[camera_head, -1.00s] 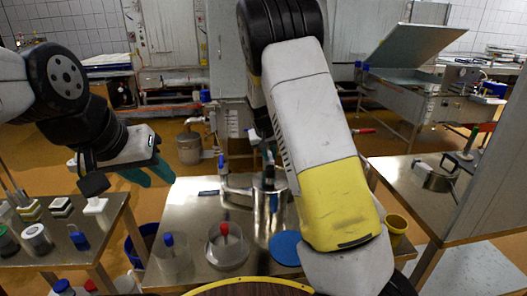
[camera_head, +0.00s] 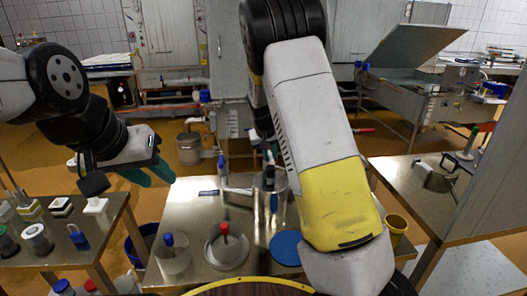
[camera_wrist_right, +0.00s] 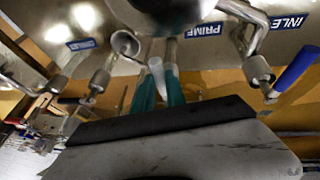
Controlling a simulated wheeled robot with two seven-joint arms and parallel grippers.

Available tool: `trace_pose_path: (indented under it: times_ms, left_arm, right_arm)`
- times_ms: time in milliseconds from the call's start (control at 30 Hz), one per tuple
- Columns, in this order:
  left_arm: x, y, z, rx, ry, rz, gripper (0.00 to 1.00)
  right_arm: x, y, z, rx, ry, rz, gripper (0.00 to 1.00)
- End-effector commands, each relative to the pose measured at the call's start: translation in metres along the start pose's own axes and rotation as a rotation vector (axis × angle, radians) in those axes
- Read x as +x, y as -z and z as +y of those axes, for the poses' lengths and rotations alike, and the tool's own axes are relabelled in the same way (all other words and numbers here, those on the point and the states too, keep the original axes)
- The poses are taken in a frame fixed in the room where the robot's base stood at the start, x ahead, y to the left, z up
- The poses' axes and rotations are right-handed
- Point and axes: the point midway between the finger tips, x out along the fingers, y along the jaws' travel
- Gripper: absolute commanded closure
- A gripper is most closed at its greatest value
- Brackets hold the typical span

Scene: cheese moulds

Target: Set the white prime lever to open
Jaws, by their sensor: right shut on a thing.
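The white prime lever (camera_wrist_right: 157,76) shows in the right wrist view, close to the blue PRIME label (camera_wrist_right: 203,31). My right gripper (camera_wrist_right: 158,88) has its teal fingers on either side of the white lever and is shut on it. The metal fitting with pipes (camera_head: 268,186) stands on the steel table, partly behind my forearm. My left gripper (camera_head: 150,173) hangs at the left above the floor gap, empty, its teal fingertips apart.
In the right wrist view a blue-handled lever (camera_wrist_right: 296,68) is near the INLET label (camera_wrist_right: 293,22). On the steel table (camera_head: 195,207) are a red-knobbed lid (camera_head: 226,248), a blue-knobbed piece (camera_head: 171,256) and a blue disc (camera_head: 285,248). A yellow bucket (camera_head: 396,226) is to the right.

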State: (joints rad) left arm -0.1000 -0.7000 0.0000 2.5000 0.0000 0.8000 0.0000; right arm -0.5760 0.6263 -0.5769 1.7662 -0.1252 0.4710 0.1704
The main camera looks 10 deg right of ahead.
Motion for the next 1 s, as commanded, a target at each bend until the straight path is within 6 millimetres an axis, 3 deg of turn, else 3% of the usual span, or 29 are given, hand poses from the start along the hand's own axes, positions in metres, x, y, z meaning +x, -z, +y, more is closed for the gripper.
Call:
trace_pose_path:
  times_ms: [267, 1000]
  left_arm:
    - [0.0, 0.0, 0.0, 0.0, 0.0, 0.0, 0.64]
    - [0.0, 0.0, 0.0, 0.0, 0.0, 0.0, 0.64]
  right_arm:
    - [0.001, -0.001, 0.011, -0.103, 0.046, 0.023, 1.0]
    - [0.015, 0.011, 0.051, -0.664, 0.277, 0.146, 1.0]
